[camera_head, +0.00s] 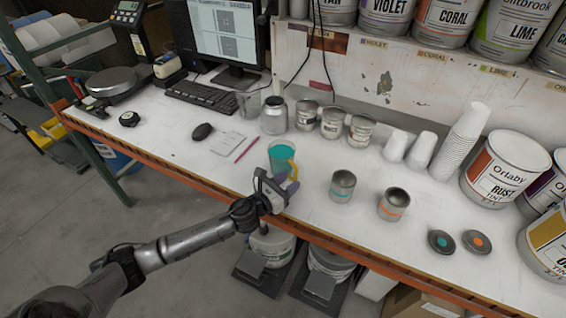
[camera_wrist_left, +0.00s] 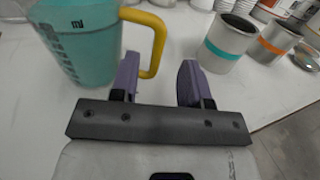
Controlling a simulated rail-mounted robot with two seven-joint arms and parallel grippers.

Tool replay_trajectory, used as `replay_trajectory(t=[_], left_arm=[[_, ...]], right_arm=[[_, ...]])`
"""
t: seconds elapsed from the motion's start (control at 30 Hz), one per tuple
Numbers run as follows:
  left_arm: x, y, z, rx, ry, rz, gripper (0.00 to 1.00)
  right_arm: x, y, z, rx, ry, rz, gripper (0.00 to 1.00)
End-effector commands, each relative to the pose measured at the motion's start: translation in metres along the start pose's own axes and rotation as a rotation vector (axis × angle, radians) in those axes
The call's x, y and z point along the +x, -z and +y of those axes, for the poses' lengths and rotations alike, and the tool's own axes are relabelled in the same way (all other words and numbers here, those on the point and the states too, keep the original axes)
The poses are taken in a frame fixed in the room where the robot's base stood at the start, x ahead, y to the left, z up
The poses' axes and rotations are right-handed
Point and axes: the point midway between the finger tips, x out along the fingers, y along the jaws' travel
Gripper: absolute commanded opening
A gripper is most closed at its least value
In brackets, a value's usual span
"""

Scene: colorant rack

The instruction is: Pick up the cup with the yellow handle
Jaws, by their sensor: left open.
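The cup with the yellow handle (camera_head: 282,158) is a clear measuring cup with teal contents. It stands upright on the white bench near its front edge. In the left wrist view the cup (camera_wrist_left: 82,45) is at the upper left, with its yellow handle (camera_wrist_left: 152,42) pointing right. My left gripper (camera_head: 280,184) is open and empty at the front of the cup. In the wrist view its purple fingers (camera_wrist_left: 160,80) are apart, and the left finger is close to the handle's lower end. I cannot tell whether they touch. My right gripper is not in view.
Two open metal cans, one with a teal band (camera_head: 342,187) and one with an orange band (camera_head: 393,204), stand right of the cup. Several small cans (camera_head: 331,123) and a grey jar (camera_head: 274,117) stand behind it.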

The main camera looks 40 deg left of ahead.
Motion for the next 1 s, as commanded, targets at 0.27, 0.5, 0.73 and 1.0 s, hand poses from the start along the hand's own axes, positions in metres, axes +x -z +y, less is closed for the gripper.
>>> replay_trajectory(t=[0.27,0.5,0.73,1.0], left_arm=[[0.015,-0.001,0.001,-0.001,-0.001,0.0,0.42],[0.046,-0.002,0.003,-0.003,-0.001,0.0,0.42],[0.058,-0.002,0.003,-0.002,0.0,0.0,0.42],[0.058,-0.002,0.003,-0.002,0.0,0.001,0.37]], right_arm=[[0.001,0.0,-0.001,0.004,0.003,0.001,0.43],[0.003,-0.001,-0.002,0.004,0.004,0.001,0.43],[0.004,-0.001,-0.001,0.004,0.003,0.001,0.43],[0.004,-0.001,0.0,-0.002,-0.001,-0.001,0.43]])
